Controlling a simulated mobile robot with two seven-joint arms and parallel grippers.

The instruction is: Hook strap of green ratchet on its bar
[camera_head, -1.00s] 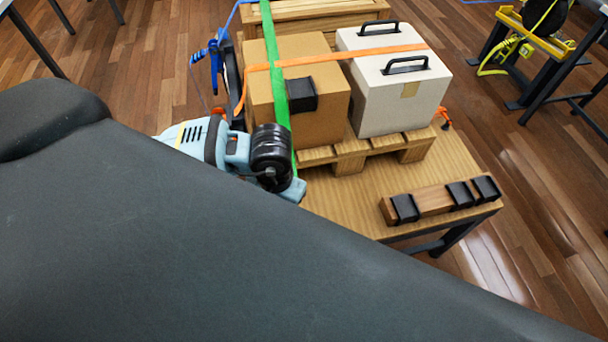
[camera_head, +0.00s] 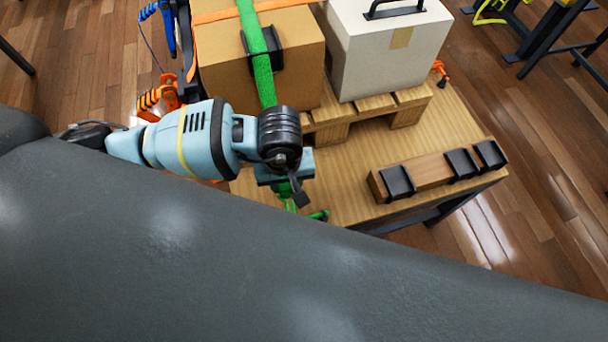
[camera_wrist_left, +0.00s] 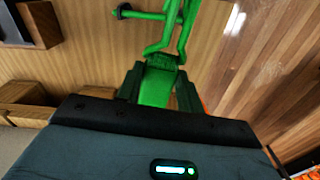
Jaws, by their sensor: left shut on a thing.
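The green strap (camera_head: 255,50) runs down over the cardboard box and passes behind my left gripper (camera_head: 290,185). In the left wrist view, my left gripper (camera_wrist_left: 158,92) is shut on the green strap end (camera_wrist_left: 157,80), which lies between its fingers. A green hook-shaped piece (camera_wrist_left: 168,45) extends beyond the fingertips. A green bar (camera_wrist_left: 145,15) with a dark end cap crosses beside it. I cannot tell whether hook and bar touch. In the head view, the bar (camera_head: 318,215) shows near the table's front edge, partly hidden by my gripper. My right gripper is not in view.
The cardboard box (camera_head: 225,70) and white box (camera_head: 375,60) stand on a pallet (camera_head: 335,115) on the wooden table (camera_head: 345,165). A wooden block with black clips (camera_head: 430,172) lies at right. Orange (camera_head: 160,95) and blue (camera_head: 168,25) ratchets hang at left.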

